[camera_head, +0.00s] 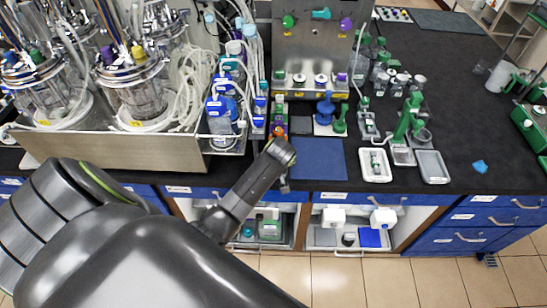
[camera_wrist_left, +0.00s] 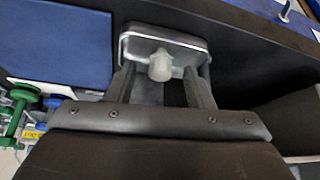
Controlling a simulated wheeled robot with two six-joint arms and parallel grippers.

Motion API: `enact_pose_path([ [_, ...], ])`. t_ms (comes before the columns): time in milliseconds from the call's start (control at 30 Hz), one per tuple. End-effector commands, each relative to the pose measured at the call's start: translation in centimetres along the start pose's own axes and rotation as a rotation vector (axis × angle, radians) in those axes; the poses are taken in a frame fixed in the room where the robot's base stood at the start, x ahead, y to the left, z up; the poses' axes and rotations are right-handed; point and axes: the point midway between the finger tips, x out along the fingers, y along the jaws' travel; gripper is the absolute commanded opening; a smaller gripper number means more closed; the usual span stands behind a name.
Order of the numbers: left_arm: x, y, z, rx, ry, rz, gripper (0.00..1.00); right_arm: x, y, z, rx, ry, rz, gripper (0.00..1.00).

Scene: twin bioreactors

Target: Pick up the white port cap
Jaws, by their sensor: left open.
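The white port cap (camera_wrist_left: 160,65) stands in a small metal tray (camera_wrist_left: 190,43) in the left wrist view. My left gripper (camera_wrist_left: 160,84) is open, its two fingers reaching over the tray on either side of the cap. I see no contact between fingers and cap. In the head view my left gripper (camera_head: 281,160) is at the front edge of the bench, left of a blue mat. I cannot make out the cap or its tray there; the arm seems to hide them. My right gripper is in neither view.
The blue mat (camera_head: 318,158) lies beside the gripper. A metal rack (camera_head: 110,150) with glass bioreactors stands at left. Blue and green fittings (camera_head: 325,108) stand behind the mat. White trays (camera_head: 376,164) lie at right, with clear black bench (camera_head: 470,120) beyond.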

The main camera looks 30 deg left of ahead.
Motion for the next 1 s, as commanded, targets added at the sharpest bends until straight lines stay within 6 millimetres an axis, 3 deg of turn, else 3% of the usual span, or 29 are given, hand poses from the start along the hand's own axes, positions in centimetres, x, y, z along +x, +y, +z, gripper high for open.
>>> enact_pose_path([
  [167, 0.00, 0.01, -0.01, 0.000, 0.000, 0.000, 0.48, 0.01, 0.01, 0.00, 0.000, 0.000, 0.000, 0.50],
  [533, -0.03, 0.01, 0.00, 0.000, 0.000, 0.000, 0.01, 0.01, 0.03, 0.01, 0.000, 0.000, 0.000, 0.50],
  [1000, -0.35, 0.01, -0.38, 0.002, 0.000, 0.001, 0.01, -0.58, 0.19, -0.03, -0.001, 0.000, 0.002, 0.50],
])
